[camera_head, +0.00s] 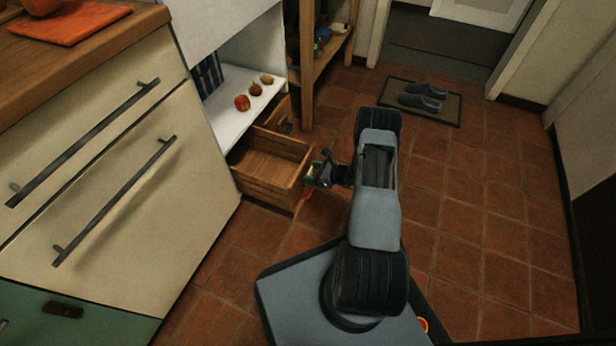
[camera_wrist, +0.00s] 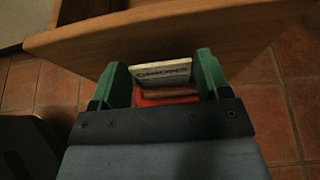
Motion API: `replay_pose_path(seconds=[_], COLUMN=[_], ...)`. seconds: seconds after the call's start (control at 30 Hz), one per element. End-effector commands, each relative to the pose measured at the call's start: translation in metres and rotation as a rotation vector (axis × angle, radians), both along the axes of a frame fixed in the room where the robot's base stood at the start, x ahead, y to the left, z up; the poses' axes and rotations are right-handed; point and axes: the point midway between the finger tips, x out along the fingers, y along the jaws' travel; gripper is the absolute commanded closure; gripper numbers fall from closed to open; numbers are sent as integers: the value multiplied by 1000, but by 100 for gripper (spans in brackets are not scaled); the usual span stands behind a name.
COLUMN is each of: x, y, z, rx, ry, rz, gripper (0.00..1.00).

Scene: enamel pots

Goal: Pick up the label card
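The label card (camera_wrist: 161,73) is pale with dark lettering that reads like "ONIONS". It stands at the outer face of the wooden drawer (camera_wrist: 215,38) in the wrist view, slightly tilted in the picture. My gripper (camera_wrist: 163,72) has its green fingers wide apart, one at each side of the card. The card's ends look very close to the fingers; contact is not clear. A red piece (camera_wrist: 165,97) shows just below the card, between the fingers. In the head view my gripper (camera_head: 318,172) is at the front of the open drawer (camera_head: 270,165), and the card cannot be made out.
A white shelf (camera_head: 238,110) above the drawer holds an apple (camera_head: 242,102) and onions. A wooden rack (camera_head: 318,60) stands behind. A mat with slippers (camera_head: 420,98) lies on the tiled floor, which is clear at right. Cream cabinets (camera_head: 120,190) stand at left.

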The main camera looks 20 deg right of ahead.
Motion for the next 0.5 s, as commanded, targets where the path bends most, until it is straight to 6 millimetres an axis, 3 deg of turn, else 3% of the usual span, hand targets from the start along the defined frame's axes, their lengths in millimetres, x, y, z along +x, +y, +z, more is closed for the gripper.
replay_pose_path(seconds=[0.3,0.5], x=[0,0], y=[0,0], z=[0,0], rx=[0,0], ry=[0,0], rz=[0,0], gripper=[59,60])
